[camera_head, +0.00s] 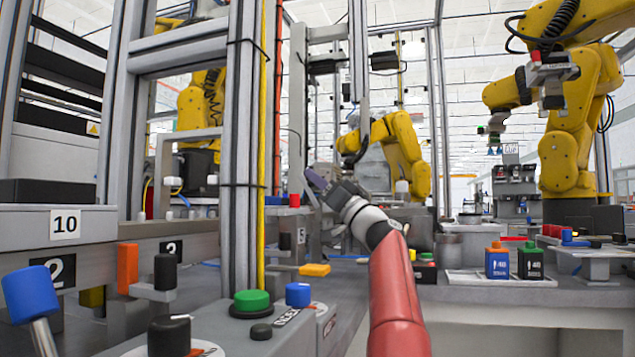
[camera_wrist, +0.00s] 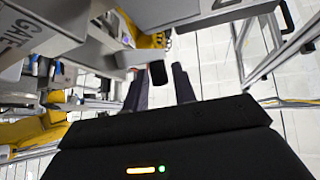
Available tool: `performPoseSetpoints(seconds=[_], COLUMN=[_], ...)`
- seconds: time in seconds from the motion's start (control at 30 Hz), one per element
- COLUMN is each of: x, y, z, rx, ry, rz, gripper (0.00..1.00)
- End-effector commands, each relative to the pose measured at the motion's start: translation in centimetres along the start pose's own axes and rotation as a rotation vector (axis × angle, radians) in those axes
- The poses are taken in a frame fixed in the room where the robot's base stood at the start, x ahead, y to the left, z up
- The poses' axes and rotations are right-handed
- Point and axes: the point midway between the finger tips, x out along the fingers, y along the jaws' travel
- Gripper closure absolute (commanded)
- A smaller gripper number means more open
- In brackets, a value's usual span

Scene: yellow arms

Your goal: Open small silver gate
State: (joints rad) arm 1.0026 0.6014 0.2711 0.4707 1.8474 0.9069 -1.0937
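My gripper (camera_head: 317,181) is at the end of my red arm, in the middle of the head view, with dark purple-grey fingers. In the wrist view my gripper (camera_wrist: 157,76) has its two fingers apart, and a small black block or knob (camera_wrist: 158,73) shows between the tips. I cannot tell whether they touch it. A tall silver panel (camera_head: 297,110) stands just left of my gripper in the head view; I cannot tell for sure whether it is the small gate. A grey part with lettering like "GATE" (camera_wrist: 14,48) shows at the left of the wrist view.
A silver post with a yellow strip (camera_head: 243,150) stands left of my gripper. In front are a console with a green button (camera_head: 251,300) and a blue-knobbed lever (camera_head: 30,295). Yellow robot arms (camera_head: 568,150) stand behind.

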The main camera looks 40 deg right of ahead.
Motion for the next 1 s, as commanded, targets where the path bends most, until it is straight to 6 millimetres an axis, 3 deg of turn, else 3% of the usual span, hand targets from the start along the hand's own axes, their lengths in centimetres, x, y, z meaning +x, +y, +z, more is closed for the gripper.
performPoseSetpoints(seconds=[0.07,0.37,1.0], x=[0.0,-0.2,-7.0], y=[0.0,0.0,0.0], z=[0.0,0.1,0.0], rx=[0.0,0.0,-0.001], ry=[0.0,0.0,-0.001], rz=[0.0,0.0,0.003], gripper=[0.62,0.62,0.62])
